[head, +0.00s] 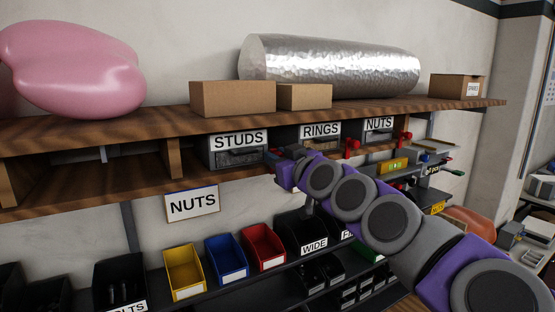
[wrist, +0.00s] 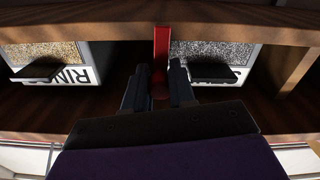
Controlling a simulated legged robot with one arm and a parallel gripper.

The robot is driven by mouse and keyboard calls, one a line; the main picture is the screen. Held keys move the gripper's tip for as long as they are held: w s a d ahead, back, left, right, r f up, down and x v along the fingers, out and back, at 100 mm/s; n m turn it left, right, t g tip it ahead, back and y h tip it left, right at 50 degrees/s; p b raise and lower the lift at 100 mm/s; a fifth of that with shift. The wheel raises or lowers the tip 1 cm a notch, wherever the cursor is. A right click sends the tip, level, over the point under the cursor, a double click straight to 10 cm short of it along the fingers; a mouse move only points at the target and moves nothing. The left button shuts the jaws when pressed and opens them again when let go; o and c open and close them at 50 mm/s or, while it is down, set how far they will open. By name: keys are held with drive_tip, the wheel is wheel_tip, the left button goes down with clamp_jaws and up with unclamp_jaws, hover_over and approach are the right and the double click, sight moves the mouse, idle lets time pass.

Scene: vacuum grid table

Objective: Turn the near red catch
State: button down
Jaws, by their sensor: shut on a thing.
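The near red catch (wrist: 161,46) stands as a red bar between two drawers in the wrist view. My gripper (wrist: 159,70) is shut on it, one dark finger on each side of its lower part. In the head view my gripper (head: 280,156) reaches in between the STUDS drawer (head: 238,141) and the RINGS drawer (head: 320,131), and the arm end mostly hides the catch there. The wrist view is upside down, with the RINGS drawer (wrist: 65,78) at left and the STUDS drawer (wrist: 215,73) at right.
Two more red catches (head: 352,146) (head: 405,137) sit farther right, by the NUTS drawer (head: 379,125). A wooden shelf (head: 90,135) runs just above the drawers. Cardboard boxes (head: 232,98) stand on it. Coloured bins (head: 225,257) sit below.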

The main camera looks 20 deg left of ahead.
drive_tip(key=shift+f, duration=0.2)
drive_tip(key=shift+w+d+f+m+b, duration=0.45)
drive_tip(key=shift+f+m, duration=0.25)
drive_tip(key=shift+m, duration=2.1)
drive_tip(key=shift+w+d+f+m+b, duration=0.3)
drive_tip(key=shift+w+f+m+b, duration=0.3)
drive_tip(key=shift+m, duration=2.2)
drive_tip(key=shift+w+d+f+m+b, duration=0.4)
drive_tip(key=shift+f+m, duration=0.35)
drive_tip(key=shift+m, duration=2.05)
drive_tip(key=shift+f, duration=0.1)
drive_tip(key=c, duration=1.3)
unclamp_jaws()
drive_tip(key=o, duration=0.4)
drive_tip(key=shift+w, duration=0.15)
drive_tip(key=shift+c, duration=0.2)
drive_tip(key=shift+a, duration=0.1)
